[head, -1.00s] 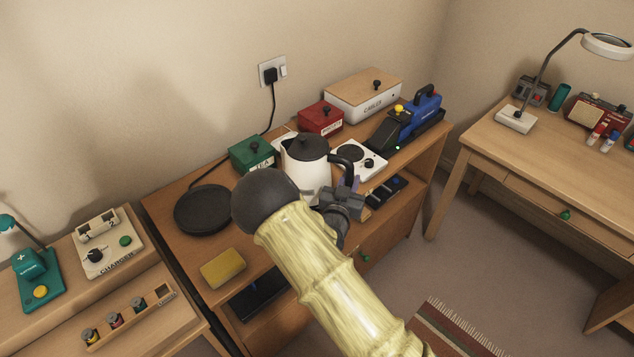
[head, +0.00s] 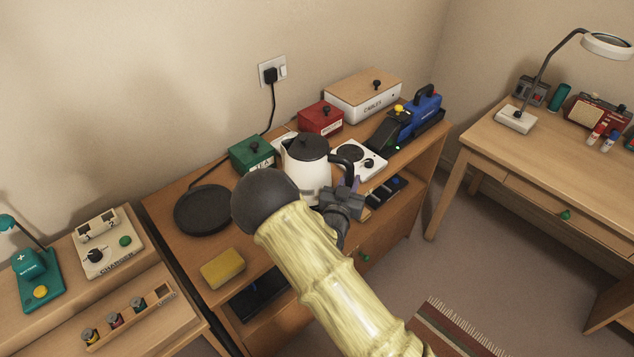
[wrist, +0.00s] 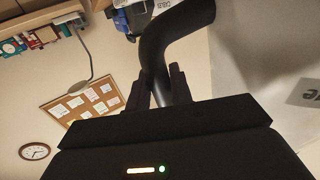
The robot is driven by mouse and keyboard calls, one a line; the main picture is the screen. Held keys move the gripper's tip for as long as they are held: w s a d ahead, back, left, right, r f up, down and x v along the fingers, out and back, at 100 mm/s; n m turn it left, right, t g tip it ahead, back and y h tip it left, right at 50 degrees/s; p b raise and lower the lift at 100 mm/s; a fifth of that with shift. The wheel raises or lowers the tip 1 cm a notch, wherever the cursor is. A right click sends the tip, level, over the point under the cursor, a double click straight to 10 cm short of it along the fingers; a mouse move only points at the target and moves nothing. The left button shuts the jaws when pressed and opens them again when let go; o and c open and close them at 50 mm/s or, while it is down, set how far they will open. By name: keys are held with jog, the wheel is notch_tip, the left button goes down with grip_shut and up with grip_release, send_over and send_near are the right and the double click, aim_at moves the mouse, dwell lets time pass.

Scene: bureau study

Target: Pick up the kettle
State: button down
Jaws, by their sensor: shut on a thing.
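The kettle (head: 303,165) is white with a black lid and a dark curved handle on its right side. It stands upright on the wooden cabinet, partly hidden by my arm. My gripper (head: 350,188) is at the kettle's handle, and its fingers are shut on it. In the wrist view the black handle (wrist: 155,50) runs down between my two fingers (wrist: 157,88), with the kettle's pale body (wrist: 265,55) at the right. I cannot tell whether the kettle's bottom touches the surface.
A white hot plate (head: 372,163) stands right behind the kettle. A green tea box (head: 252,155), a red box (head: 320,119) and a blue machine (head: 408,120) line the back.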

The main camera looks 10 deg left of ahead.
aim_at(352, 158)
jog(key=shift+w+a+r, duration=0.1)
jog(key=shift+w+r, duration=0.05)
dwell(0.3)
jog(key=shift+r, duration=0.3)
jog(key=shift+r+b, duration=0.3)
jog(key=shift+r, duration=4.45)
